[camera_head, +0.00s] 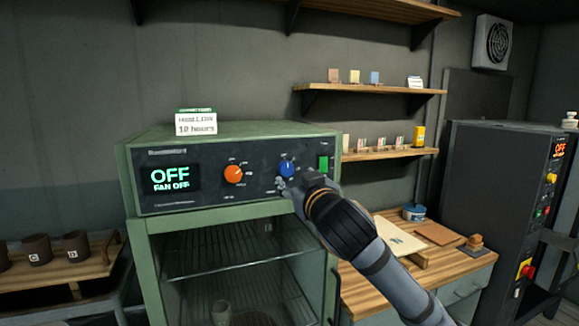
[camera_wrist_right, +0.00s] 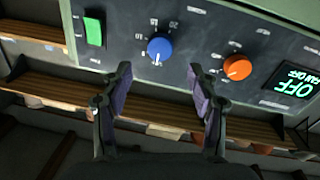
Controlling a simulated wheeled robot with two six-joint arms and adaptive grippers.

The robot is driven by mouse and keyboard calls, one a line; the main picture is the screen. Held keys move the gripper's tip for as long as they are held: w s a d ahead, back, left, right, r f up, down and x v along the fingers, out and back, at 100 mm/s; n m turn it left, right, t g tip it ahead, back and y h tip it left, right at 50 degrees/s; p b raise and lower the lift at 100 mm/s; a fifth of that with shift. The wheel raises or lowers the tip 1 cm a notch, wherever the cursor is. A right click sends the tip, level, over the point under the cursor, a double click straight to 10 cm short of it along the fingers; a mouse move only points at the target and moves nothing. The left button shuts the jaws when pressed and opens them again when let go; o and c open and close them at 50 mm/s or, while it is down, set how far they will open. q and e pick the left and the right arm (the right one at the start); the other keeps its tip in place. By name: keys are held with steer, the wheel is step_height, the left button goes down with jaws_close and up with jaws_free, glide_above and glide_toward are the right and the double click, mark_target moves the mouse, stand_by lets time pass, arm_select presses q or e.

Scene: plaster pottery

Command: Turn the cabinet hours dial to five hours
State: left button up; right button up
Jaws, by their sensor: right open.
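The green drying cabinet (camera_head: 148,240) has a black control panel across its top front. Its display (camera_head: 170,178) reads OFF and FAN OFF. The blue dial (camera_head: 286,168) is right of the orange dial (camera_head: 234,174); which one sets the hours cannot be read. My right gripper (camera_head: 283,184) is at the panel just below the blue dial. In the right wrist view the blue dial (camera_wrist_right: 160,49) lies ahead of my open, empty right gripper (camera_wrist_right: 158,82), roughly between its fingertips and apart from them. The orange dial (camera_wrist_right: 237,67) is beside one finger. My left gripper is not in view.
A green rocker switch (camera_head: 323,163) sits right of the blue dial. A card (camera_head: 196,122) reading 10 hours stands on the cabinet. A wooden bench (camera_head: 375,290) is at right, a dark kiln-like unit (camera_head: 480,200) beyond it. Dark mugs (camera_head: 75,246) stand on the left.

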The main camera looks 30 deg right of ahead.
mark_target(287, 170)
steer(key=p+x, duration=0.2)
steer(key=x, duration=0.4)
steer(key=shift+r, duration=0.1)
steer(key=shift+w+d, duration=0.1)
steer(key=shift+w, duration=0.25)
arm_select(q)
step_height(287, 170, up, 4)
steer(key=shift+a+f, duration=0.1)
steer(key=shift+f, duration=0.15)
arm_select(e)
steer(key=c, duration=1.2)
